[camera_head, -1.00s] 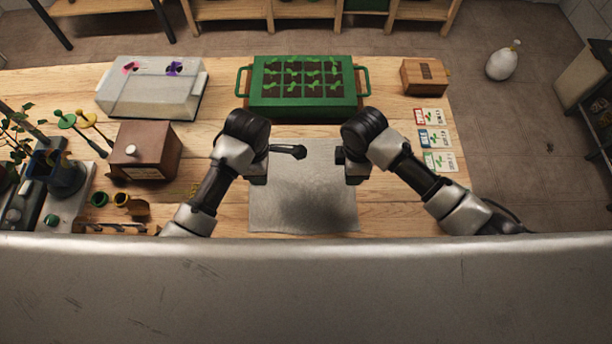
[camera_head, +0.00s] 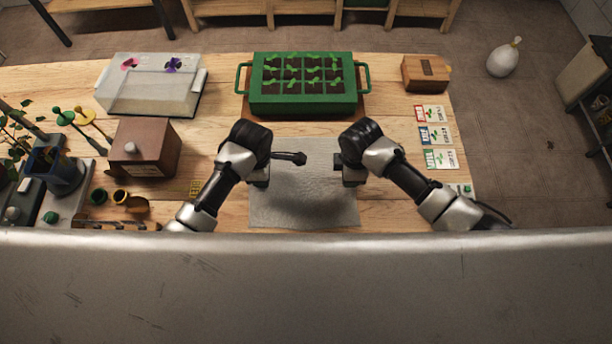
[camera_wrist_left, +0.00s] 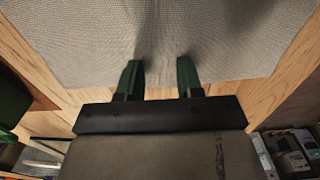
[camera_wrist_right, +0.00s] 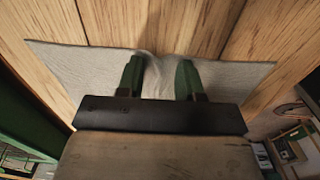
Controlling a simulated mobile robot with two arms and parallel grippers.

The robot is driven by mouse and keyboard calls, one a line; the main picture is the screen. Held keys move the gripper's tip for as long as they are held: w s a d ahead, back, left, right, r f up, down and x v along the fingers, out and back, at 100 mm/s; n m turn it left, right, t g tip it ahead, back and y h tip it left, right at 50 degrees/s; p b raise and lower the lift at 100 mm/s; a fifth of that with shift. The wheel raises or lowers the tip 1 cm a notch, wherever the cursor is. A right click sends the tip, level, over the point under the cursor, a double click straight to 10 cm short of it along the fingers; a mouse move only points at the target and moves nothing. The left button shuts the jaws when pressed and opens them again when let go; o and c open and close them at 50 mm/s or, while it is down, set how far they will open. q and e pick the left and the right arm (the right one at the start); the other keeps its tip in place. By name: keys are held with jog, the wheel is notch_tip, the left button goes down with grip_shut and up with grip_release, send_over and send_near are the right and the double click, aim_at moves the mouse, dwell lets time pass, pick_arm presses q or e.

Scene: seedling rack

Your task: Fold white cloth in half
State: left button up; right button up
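The white cloth (camera_head: 305,208) looks light grey and lies spread on the wooden table. Both grippers are over its side areas in the head view. My left gripper (camera_wrist_left: 159,62) has its green fingers apart, just over or at the cloth's edge in the left wrist view; a blurry ridge of cloth (camera_wrist_left: 148,38) shows by one fingertip. My right gripper (camera_wrist_right: 161,60) also has its fingers apart over the cloth, with a small raised fold of cloth (camera_wrist_right: 157,68) between them. I cannot tell whether either fingertip touches the cloth. In the head view the arms hide parts of its sides.
A green seedling tray (camera_head: 303,103) stands behind the cloth. A brown box (camera_head: 146,148) and a clear-lidded case (camera_head: 150,85) are at left. Seed cards (camera_head: 435,135) and a small wooden box (camera_head: 425,74) are at right. Bare table (camera_head: 222,125) lies between the brown box and the cloth.

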pick_arm(q)
grip_shut()
pick_arm(e)
grip_shut()
